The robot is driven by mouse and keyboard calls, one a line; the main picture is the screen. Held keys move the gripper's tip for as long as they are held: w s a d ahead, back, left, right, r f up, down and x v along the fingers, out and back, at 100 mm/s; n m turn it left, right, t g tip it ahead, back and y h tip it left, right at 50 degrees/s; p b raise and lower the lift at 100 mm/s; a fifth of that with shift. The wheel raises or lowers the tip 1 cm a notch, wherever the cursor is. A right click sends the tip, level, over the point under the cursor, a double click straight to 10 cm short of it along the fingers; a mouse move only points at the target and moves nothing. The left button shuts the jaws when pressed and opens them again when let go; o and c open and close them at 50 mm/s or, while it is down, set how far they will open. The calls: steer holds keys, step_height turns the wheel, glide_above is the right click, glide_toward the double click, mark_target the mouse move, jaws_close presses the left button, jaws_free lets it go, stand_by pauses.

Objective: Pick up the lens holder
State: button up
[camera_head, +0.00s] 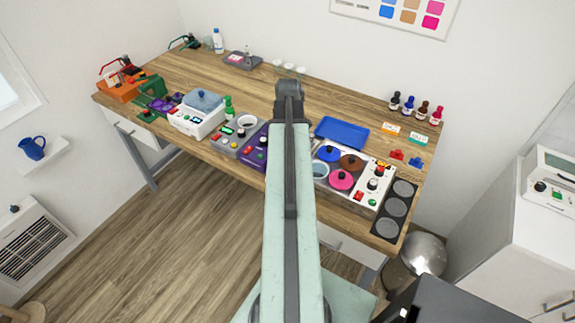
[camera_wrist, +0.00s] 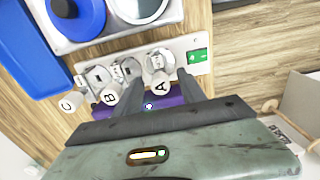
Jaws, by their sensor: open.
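I cannot make out a lens holder for certain in either view. My gripper (camera_wrist: 158,80) shows in the wrist view with its two dark fingers apart. A pale cylinder marked A (camera_wrist: 160,87) shows between the fingertips; I cannot tell whether they touch it. Similar pieces marked B (camera_wrist: 110,97) and C (camera_wrist: 70,102) lie to its left. A pale panel (camera_wrist: 150,48) is behind them, with a green part (camera_wrist: 197,56) at its right. In the head view the dark end of my arm (camera_head: 288,90) is over the bench and hides part of it.
The wooden bench (camera_head: 190,68) carries many devices along its front edge. A blue tray (camera_head: 341,130), pans with coloured lids (camera_head: 341,179) and a dark plate with grey discs (camera_head: 394,209) stand right of my arm. Small bottles (camera_head: 408,106) stand at the back right.

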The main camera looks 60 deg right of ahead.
step_height(320, 180, down, 5)
steer(key=b, duration=0.4)
steer(key=shift+r, duration=0.15)
jaws_close()
